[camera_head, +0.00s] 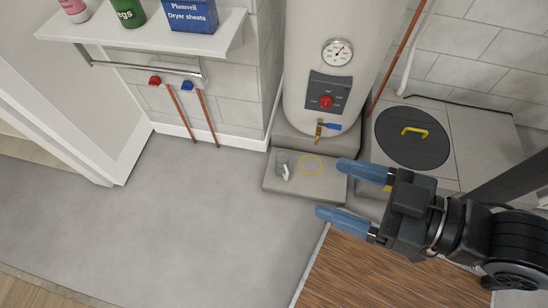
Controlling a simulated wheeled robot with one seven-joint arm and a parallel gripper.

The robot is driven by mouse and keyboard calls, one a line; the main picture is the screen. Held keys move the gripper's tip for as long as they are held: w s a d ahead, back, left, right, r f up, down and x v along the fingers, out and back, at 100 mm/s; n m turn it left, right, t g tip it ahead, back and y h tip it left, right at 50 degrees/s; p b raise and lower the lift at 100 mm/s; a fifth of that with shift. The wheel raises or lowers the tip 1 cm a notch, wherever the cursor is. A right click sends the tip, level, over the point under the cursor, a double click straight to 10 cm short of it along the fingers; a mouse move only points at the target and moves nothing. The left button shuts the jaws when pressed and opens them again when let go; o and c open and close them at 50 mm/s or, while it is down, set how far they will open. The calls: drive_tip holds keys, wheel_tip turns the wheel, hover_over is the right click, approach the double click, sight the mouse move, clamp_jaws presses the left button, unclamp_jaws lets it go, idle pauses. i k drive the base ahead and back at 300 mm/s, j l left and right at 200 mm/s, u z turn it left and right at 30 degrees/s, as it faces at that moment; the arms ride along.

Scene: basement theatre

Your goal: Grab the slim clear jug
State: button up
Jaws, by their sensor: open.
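A small grey, see-through-looking vessel (282,160) stands on the low grey plinth (285,187) in front of the water heater; it may be the slim clear jug, but it is too small to be sure. A pale piece shows at its lower right, perhaps a handle. My gripper (329,187) comes in from the right with its two blue fingers spread and pointing left. Nothing is between them. The fingertips are to the right of the vessel and apart from it.
A thin yellow ring (310,165) lies on the plinth between vessel and gripper. The white water heater (318,70) with a brass tap (319,131) rises behind. A round dark lid (412,140) is at right. Grey floor (170,215) at left is clear.

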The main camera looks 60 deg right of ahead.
sight(282, 156)
drive_tip(key=i+j+z, duration=0.3)
drive_tip(key=z, duration=0.15)
drive_tip(key=i+j+z, duration=0.3)
drive_tip(key=j+z, duration=0.15)
drive_tip(key=i+j+z, duration=0.2)
drive_tip(key=j+z, duration=0.25)
drive_tip(key=j, duration=0.1)
